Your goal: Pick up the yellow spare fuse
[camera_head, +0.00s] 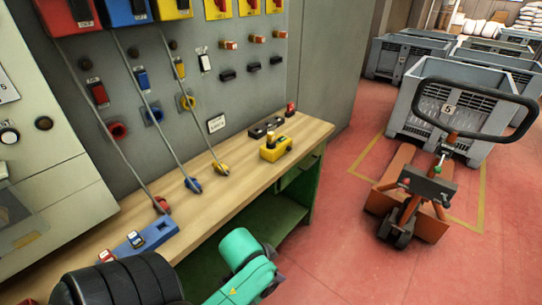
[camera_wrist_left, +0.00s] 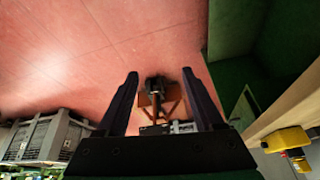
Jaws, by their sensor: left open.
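A yellow block (camera_head: 277,150) stands on the wooden bench near its right end, with a small dark-and-yellow piece (camera_head: 271,139) upright on top. That piece may be the yellow spare fuse; it is too small to be sure. In the left wrist view a yellow block (camera_wrist_left: 287,140) shows at the lower right, beside the bench edge. My left gripper (camera_wrist_left: 160,75) is open and empty, its fingers pointing over the red floor, away from the yellow block. My right gripper is in neither view.
The bench (camera_head: 235,152) also carries a blue holder (camera_head: 150,238), a black holder (camera_head: 266,127) and a small red piece (camera_head: 291,109). Cords hang from the wall panel (camera_head: 215,75) to the bench. A pallet jack (camera_head: 425,185) stands on the floor at right.

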